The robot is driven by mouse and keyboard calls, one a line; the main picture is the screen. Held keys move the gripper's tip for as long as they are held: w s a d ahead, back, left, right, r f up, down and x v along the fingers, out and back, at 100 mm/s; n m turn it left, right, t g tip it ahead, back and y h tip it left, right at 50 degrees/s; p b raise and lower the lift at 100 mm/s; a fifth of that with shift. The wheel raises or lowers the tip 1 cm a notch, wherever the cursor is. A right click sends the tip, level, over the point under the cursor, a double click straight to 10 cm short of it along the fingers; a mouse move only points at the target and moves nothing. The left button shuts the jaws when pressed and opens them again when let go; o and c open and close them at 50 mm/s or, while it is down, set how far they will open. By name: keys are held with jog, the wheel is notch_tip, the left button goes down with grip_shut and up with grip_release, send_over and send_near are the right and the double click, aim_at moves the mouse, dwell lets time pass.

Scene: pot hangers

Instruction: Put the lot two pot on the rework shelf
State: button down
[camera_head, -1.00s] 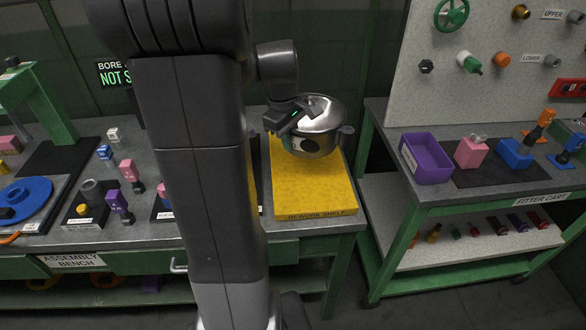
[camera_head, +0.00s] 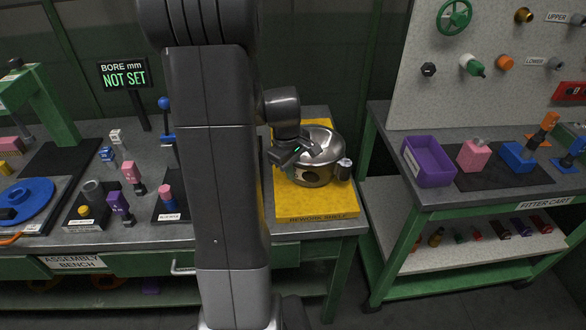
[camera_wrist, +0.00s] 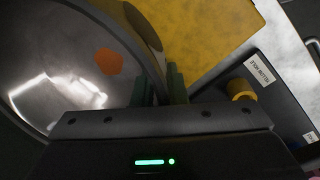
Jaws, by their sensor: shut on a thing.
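A shiny metal pot (camera_head: 316,173) with a dark round mark on its side is over the yellow rework shelf (camera_head: 315,207), very low. I cannot tell whether its base touches the shelf. My gripper (camera_head: 296,153) is at the pot's left side, shut on its rim. In the wrist view, the pot (camera_wrist: 60,70) fills the left and shows an orange patch. The fingers of my gripper (camera_wrist: 160,88) stand close together at its edge. The yellow shelf (camera_wrist: 215,30) lies beyond. No lot marking can be read on the pot.
The assembly bench (camera_head: 75,262) holds several small parts and a blue disc (camera_head: 28,200) to the left. The fitter cart (camera_head: 545,200) stands right, across a gap, with a purple bin (camera_head: 428,170) on it. The yellow shelf's front strip is bare.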

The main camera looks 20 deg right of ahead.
jog(key=shift+f, duration=0.15)
jog(key=c, duration=1.5)
grip_release()
jog(key=shift+o, duration=0.2)
jog(key=shift+r, duration=0.7)
notch_tip(320, 180, up, 11)
jog(key=a, duration=0.1)
jog(key=shift+s+a, duration=0.3)
jog(key=shift+s, duration=0.05)
jog(key=f, duration=0.4)
jog(key=d+f, duration=0.1)
jog(key=f, duration=0.7)
jog(key=shift+w+d+f, duration=0.1)
jog(key=shift+w+d, duration=0.2)
jog(key=shift+w, duration=0.05)
jog(key=shift+r, duration=1.4)
